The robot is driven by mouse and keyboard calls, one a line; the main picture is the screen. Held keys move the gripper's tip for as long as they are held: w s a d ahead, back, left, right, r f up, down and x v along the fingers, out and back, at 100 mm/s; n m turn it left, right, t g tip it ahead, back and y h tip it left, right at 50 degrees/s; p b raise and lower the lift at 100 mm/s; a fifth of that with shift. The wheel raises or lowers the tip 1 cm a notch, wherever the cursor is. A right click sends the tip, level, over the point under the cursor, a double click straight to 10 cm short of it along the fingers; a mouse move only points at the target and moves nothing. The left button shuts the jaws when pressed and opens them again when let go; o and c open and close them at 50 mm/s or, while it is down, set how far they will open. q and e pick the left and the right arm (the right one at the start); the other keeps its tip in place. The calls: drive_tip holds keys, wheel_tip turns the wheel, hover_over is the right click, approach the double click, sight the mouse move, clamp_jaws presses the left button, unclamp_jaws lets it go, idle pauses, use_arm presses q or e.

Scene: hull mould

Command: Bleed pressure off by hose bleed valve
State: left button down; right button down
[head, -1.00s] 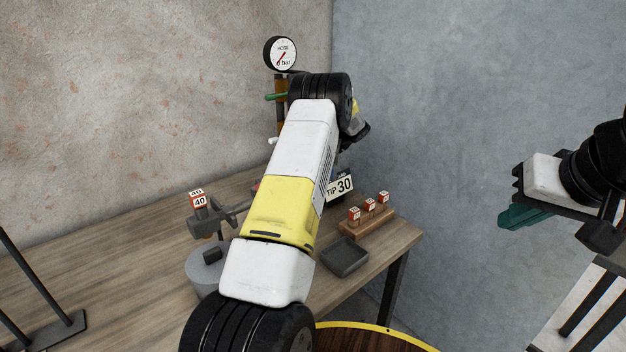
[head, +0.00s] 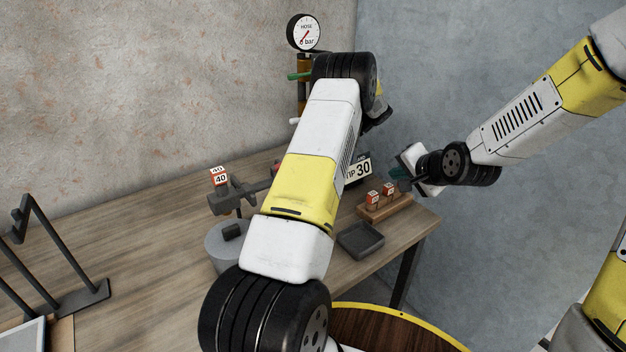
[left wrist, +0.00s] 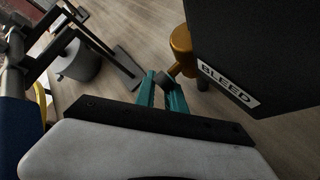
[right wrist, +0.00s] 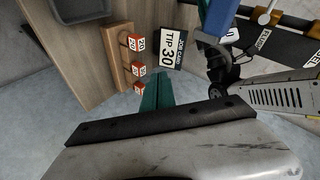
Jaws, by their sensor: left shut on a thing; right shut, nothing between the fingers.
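The hose gauge (head: 304,33) stands at the back of the table in the head view, its red needle pointing to the lower left. In the left wrist view, a black panel carries a BLEED label (left wrist: 227,85) beside a brass-coloured fitting (left wrist: 181,42). My left gripper (left wrist: 163,88) is shut on a small dark handle (left wrist: 166,77) by that fitting. In the head view my left arm hides this spot. My right gripper (head: 400,173) is at the right, near the TIP 30 sign; its teal fingers (right wrist: 157,92) are together and empty.
A wooden rack (head: 400,208) with red-and-white tagged blocks stands near the TIP 30 sign (head: 359,169). A grey tray (head: 360,240) lies in front. A tool with a 40 tag (head: 219,178) rests at the left. The table's right edge is close to the rack.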

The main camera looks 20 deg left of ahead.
drive_tip(key=s+a+f+m+y, duration=0.1)
drive_tip(key=a+f+m+y, duration=0.1)
drive_tip(key=a, duration=0.3)
drive_tip(key=a+f+m+t+y, duration=0.1)
drive_tip(key=a+f+m+y, duration=0.1)
drive_tip(key=a+f+m, duration=0.2)
drive_tip(key=s+a+f+m+y, duration=0.1)
drive_tip(key=a+f+m, duration=0.1)
drive_tip(key=a, duration=0.5)
drive_tip(key=shift+s+f+m+y, duration=0.3)
drive_tip(key=shift+f+m+y, duration=0.1)
drive_tip(key=shift+f, duration=0.15)
drive_tip(key=shift+s+a+f+m+t, duration=0.2)
drive_tip(key=shift+a+m+t, duration=0.25)
drive_tip(key=shift+m, duration=0.25)
drive_tip(key=shift+a, duration=0.1)
drive_tip(key=x, duration=0.9)
drive_tip(key=shift+w+a+r, duration=0.15)
drive_tip(key=shift+w+a, duration=0.15)
drive_tip(key=shift+a+m, duration=0.1)
drive_tip(key=shift+m, duration=0.2)
